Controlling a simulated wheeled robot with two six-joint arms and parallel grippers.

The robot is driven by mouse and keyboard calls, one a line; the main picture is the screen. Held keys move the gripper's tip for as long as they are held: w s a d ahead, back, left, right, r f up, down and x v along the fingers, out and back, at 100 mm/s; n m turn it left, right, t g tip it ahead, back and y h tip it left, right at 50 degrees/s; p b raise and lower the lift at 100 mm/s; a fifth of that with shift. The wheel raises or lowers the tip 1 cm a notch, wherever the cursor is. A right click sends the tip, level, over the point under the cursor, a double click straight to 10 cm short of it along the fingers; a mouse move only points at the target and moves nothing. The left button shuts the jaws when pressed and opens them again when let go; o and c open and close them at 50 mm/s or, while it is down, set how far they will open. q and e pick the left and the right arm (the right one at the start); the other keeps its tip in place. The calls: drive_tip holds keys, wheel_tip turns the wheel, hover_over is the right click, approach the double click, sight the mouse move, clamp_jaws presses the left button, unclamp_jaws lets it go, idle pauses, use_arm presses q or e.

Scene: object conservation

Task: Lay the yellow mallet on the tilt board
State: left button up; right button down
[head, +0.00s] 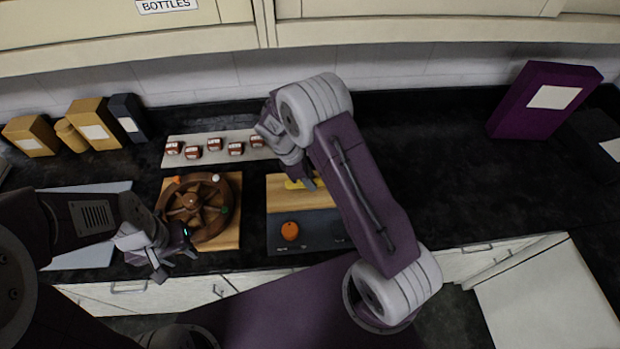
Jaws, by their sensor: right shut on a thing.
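A small yellow piece, which looks like the yellow mallet (294,185), shows at the jaws of my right gripper (306,184), over the wooden upper part of a panel. My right gripper is shut on it; the arm and jaws hide most of it, so I cannot tell whether it touches the wood. My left gripper (176,266) is open and empty near the counter's front edge, below the wheel. Which surface is the tilt board is not clear; a pale grey-blue flat board (80,256) lies at the left, partly behind my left arm.
A wooden wheel (190,204) with coloured pegs stands on a wooden base. The panel (318,223) has an orange knob (290,231). Several small red-brown items sit on a pale strip (181,157). Boxes (96,124) stand back left, a purple box (530,105) right. The right-middle counter is clear.

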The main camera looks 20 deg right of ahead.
drive_tip(key=c, duration=1.1)
unclamp_jaws()
drive_tip(key=shift+o, duration=0.2)
drive_tip(key=b+v, duration=0.1)
drive_tip(key=v, duration=0.7)
drive_tip(key=shift+a+r, duration=0.15)
drive_tip(key=shift+r, duration=0.35)
drive_tip(key=shift+w, duration=0.1)
